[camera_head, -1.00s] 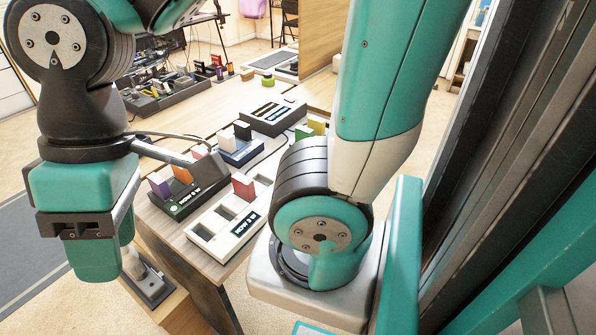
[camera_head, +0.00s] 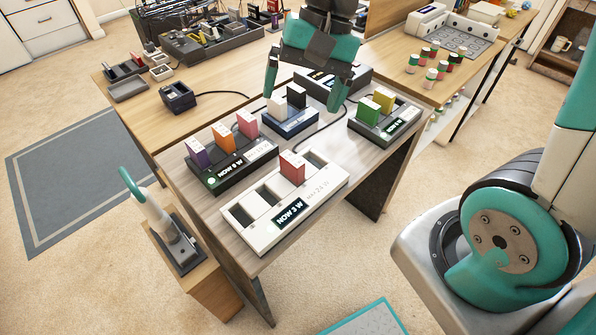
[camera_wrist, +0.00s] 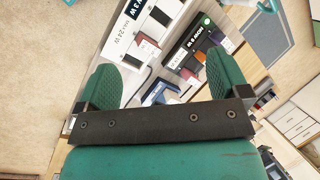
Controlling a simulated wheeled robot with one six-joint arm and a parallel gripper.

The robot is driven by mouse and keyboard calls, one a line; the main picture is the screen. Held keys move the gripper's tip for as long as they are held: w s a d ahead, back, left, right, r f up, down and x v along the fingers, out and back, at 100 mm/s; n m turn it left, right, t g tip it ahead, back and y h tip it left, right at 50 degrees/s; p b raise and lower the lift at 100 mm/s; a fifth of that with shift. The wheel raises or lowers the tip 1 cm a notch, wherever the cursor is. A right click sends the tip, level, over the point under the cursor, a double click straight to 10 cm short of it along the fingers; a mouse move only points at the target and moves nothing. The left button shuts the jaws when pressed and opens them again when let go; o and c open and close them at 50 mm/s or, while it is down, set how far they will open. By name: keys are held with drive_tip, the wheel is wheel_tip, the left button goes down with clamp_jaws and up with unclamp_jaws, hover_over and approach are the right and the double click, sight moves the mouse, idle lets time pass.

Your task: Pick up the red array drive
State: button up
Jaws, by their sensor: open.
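The red drive (camera_head: 292,167) stands upright in a slot of the white dock (camera_head: 262,236), whose label reads NOW 3 W. The dock's other slots look empty. My gripper (camera_head: 304,97) hangs over the far part of the table, near the blue dock and beyond the red drive in the head view. Its green fingers are spread wide in the wrist view (camera_wrist: 163,82), with nothing held between them.
A black dock (camera_head: 240,172) with purple, orange and pink drives stands left of the white dock. A blue dock (camera_head: 290,124) with white and black drives stands behind. A grey dock (camera_head: 385,128) with green and yellow drives is at right. Dark cables run between docks.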

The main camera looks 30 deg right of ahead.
sight(295, 157)
drive_tip(key=w+d+f+m+b, duration=0.1)
drive_tip(key=w+d+f+m, duration=0.6)
drive_tip(key=w+f+m, duration=0.15)
drive_tip(key=shift+m+g, duration=0.3)
drive_tip(key=shift+m, duration=0.35)
drive_tip(key=x, duration=0.7)
drive_tip(key=b+x, duration=0.1)
drive_tip(key=x, duration=0.3)
drive_tip(key=shift+s+a+r, duration=0.1)
drive_tip(key=shift+s+a, duration=0.2)
drive_tip(key=shift+x, duration=2.8)
drive_tip(key=shift+w, duration=0.2)
drive_tip(key=shift+c, duration=0.2)
drive_tip(key=c, duration=1)
